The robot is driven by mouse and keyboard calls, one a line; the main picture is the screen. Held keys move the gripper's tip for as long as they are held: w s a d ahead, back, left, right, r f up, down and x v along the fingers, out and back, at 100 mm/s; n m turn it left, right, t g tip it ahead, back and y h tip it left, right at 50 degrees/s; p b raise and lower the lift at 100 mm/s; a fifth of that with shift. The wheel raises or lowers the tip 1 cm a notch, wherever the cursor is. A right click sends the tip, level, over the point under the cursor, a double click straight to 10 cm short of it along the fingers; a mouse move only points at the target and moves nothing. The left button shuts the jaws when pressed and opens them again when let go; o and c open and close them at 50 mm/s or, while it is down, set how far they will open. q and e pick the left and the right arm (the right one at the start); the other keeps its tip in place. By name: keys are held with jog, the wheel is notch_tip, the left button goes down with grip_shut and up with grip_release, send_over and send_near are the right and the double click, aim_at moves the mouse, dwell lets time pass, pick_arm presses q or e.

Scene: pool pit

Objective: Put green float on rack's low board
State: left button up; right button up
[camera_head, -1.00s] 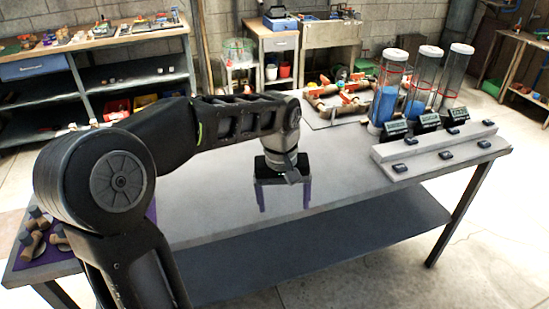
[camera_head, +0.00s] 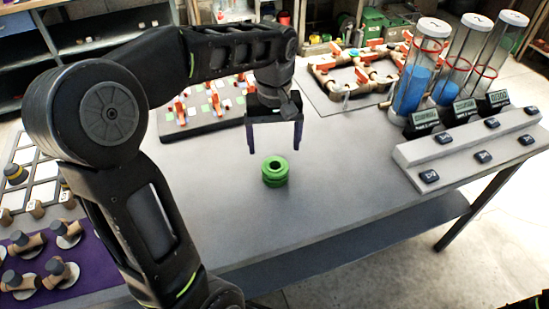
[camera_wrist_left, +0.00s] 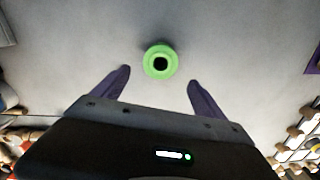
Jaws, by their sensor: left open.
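The green float (camera_head: 275,171) is a ring-shaped spool with a dark hole in its top. It sits upright on the grey table (camera_head: 330,190), near its front edge. In the left wrist view the float (camera_wrist_left: 160,61) lies ahead of the fingertips, roughly midway between them. My left gripper (camera_head: 275,150) is open and empty, with its purple fingers pointing down above and behind the float. It also shows in the left wrist view (camera_wrist_left: 158,80). No rack with a low board can be clearly identified. My right gripper is not in view.
A board with red-handled pieces (camera_head: 200,112) is behind my left arm. A pipe frame (camera_head: 350,75) stands at the back. Clear tubes (camera_head: 422,65) and a grey button panel (camera_head: 470,150) are right. A purple mat (camera_head: 60,260) with fittings is front left.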

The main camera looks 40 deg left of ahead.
aim_at(275, 166)
pick_arm(q)
jog(key=shift+s+d, duration=0.1)
jog(key=shift+f, duration=1.3)
jog(key=f, duration=0.5)
jog(key=shift+s+d+f+p, duration=0.1)
jog(key=shift+s+d+p, duration=0.15)
jog(key=shift+p, duration=0.15)
jog(key=shift+c, duration=0.3)
jog(key=c, duration=1.5)
notch_tip(275, 166, up, 10)
jog(key=shift+r, duration=0.1)
jog(key=shift+c, duration=0.2)
